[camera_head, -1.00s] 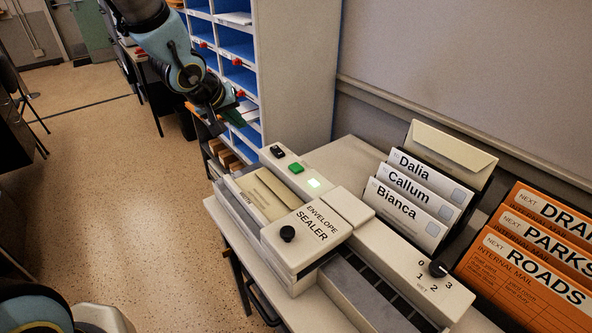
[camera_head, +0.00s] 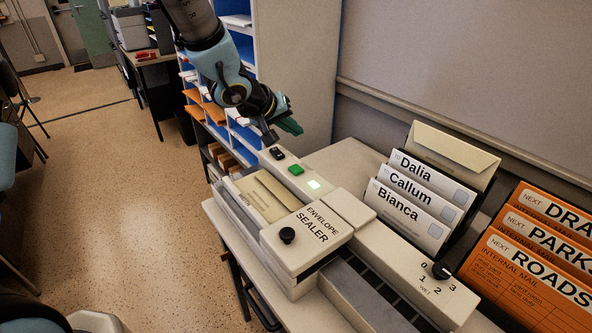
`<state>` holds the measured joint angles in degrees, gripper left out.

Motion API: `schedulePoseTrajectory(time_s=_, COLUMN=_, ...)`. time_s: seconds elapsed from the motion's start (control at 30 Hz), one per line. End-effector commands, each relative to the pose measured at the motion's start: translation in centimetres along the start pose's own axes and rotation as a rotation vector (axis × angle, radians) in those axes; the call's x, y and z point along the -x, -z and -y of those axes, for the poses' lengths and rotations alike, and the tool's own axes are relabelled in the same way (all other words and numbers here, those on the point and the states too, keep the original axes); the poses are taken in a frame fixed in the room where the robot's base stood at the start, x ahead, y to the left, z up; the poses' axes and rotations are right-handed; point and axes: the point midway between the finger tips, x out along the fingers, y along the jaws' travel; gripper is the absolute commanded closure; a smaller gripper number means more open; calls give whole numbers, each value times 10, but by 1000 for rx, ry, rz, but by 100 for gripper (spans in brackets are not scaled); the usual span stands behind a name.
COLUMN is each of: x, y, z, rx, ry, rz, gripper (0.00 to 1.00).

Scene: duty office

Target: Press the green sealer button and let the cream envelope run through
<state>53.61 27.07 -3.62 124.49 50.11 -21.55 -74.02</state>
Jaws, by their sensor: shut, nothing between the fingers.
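The envelope sealer (camera_head: 312,232) stands on the table, with a black knob on its cover. The cream envelope (camera_head: 262,196) lies flat in the feed tray at the sealer's left end. My gripper (camera_head: 270,138) is shut and empty. It is just above and behind the black switch, up and left of the green button, apart from it.
A rack holds white envelopes marked Dalia, Callum and Bianca (camera_head: 398,207), with a cream envelope (camera_head: 450,152) behind them. Orange internal mail envelopes (camera_head: 530,270) stand at right. A blue pigeonhole shelf (camera_head: 240,45) is behind my arm. Open floor (camera_head: 130,200) lies at left.

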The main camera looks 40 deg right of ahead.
Motion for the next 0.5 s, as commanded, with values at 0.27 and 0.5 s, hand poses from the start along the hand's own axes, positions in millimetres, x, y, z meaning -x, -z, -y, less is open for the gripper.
schedulePoseTrajectory(time_s=0.27, x=-26, y=-19, z=18, rx=-3, ry=0, rz=0, gripper=100)
schedulePoseTrajectory(time_s=0.5, x=-46, y=-33, z=34, rx=0, ry=0, rz=0, gripper=100)
